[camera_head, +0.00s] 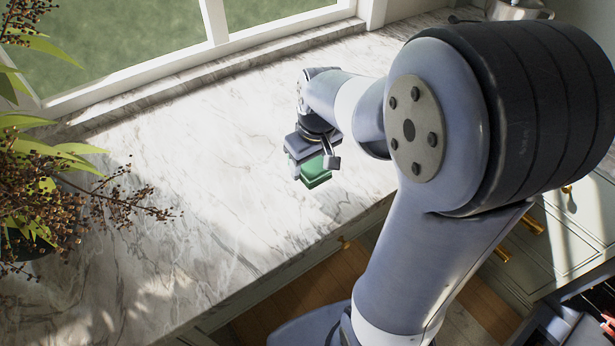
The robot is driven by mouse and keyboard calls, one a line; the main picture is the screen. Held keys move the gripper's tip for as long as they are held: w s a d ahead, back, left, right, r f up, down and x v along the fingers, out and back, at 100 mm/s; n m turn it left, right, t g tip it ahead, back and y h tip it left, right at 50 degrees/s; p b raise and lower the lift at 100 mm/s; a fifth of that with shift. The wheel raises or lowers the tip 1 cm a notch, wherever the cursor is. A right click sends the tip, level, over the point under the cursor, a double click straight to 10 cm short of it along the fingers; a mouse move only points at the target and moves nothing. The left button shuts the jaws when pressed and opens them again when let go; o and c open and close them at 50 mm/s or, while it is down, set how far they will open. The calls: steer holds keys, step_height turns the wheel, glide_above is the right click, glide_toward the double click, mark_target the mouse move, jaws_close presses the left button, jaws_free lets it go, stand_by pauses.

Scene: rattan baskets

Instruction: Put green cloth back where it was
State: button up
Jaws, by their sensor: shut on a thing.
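The green cloth (316,172) is a small folded block in the middle of the head view, over the marble counter near its front edge. My gripper (314,167) is shut on the cloth from above. The cloth's upper part is partly hidden by the gripper. I cannot tell whether the cloth touches the counter or hangs a little above it.
The marble counter (200,215) is clear around the gripper. A leafy plant with brown berries (70,185) stands at the left. A white-framed window (215,25) runs along the back. Cabinets with brass handles (530,225) lie below at the right. A pale container (520,10) sits at the far right.

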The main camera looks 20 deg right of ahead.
mark_target(313, 164)
step_height(313, 164, down, 6)
steer(key=shift+f, duration=0.25)
steer(key=shift+f, duration=0.15)
steer(key=o, duration=0.9)
steer(key=shift+r, duration=0.6)
steer(key=r, duration=0.3)
steer(key=s+r, duration=0.1)
steer(key=r, duration=0.7)
steer(key=shift+s+d, duration=0.3)
steer(key=shift+s, duration=0.05)
